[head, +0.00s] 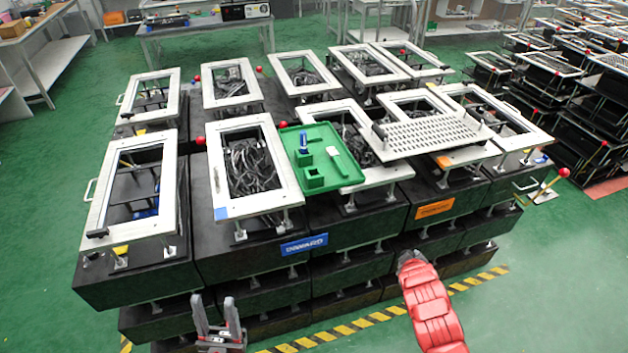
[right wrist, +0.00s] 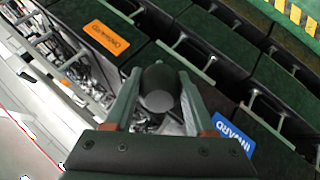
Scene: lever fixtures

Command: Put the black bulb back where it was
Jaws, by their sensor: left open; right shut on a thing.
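The black bulb (right wrist: 160,82) is a dark round thing with a lighter grey end, between the fingers of my right gripper (right wrist: 158,92) in the right wrist view. The right gripper is shut on it. In the head view my red right arm comes in from the bottom, in front of the fixtures, and I cannot make out its fingers or the bulb clearly there. My left gripper (head: 219,322) is open and empty at the bottom of the head view, with its fingers pointing up. I cannot tell which spot the bulb came from.
Black fixture boxes with white frames fill the middle. A green tray (head: 301,134) with a blue item lies on the frames. A perforated white plate (head: 432,136) lies to its right. Orange (head: 434,209) and blue (head: 304,245) labels mark the front.

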